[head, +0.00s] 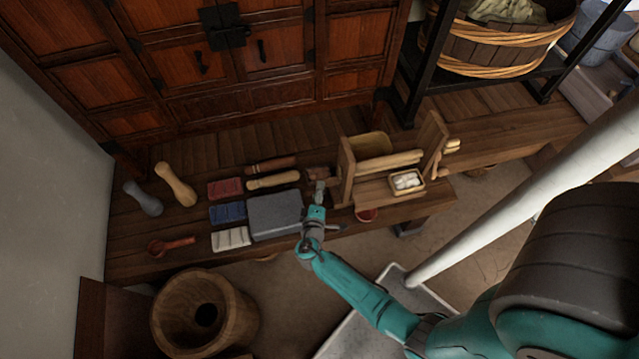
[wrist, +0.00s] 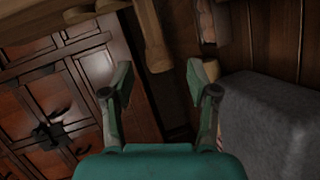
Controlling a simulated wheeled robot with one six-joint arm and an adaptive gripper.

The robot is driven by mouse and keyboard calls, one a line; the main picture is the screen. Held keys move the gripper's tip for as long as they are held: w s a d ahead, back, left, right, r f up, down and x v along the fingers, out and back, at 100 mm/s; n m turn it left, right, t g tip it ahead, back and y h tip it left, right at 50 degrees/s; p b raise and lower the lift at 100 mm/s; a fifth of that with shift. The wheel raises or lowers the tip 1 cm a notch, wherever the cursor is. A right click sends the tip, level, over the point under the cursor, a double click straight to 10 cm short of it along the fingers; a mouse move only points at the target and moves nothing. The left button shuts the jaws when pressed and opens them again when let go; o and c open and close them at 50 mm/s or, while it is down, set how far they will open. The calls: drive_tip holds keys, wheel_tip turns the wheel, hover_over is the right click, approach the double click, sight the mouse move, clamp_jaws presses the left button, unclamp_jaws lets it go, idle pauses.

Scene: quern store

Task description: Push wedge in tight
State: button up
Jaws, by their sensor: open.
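A wooden frame (head: 346,170) with two upright posts and a round crossbar (head: 390,161) stands on the right part of the low wooden bench. Small pale wooden pieces (head: 452,146) stick out at its right post; I cannot tell which of them is the wedge. My gripper (head: 318,186) is just left of the frame's left post, beside a small brown wooden piece (head: 318,172). In the wrist view my gripper (wrist: 160,88) has its two fingers wide apart with nothing between them. A wooden bar with a thick end (wrist: 152,40) shows beyond the fingers.
A grey block (head: 275,215) lies left of my gripper; it is close in the wrist view (wrist: 265,125). Folded cloths (head: 227,212) and wooden rollers (head: 272,180) lie near it. A cabinet (head: 280,55) stands behind.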

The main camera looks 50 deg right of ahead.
sight(334, 181)
drive_tip(key=shift+x, duration=2.2)
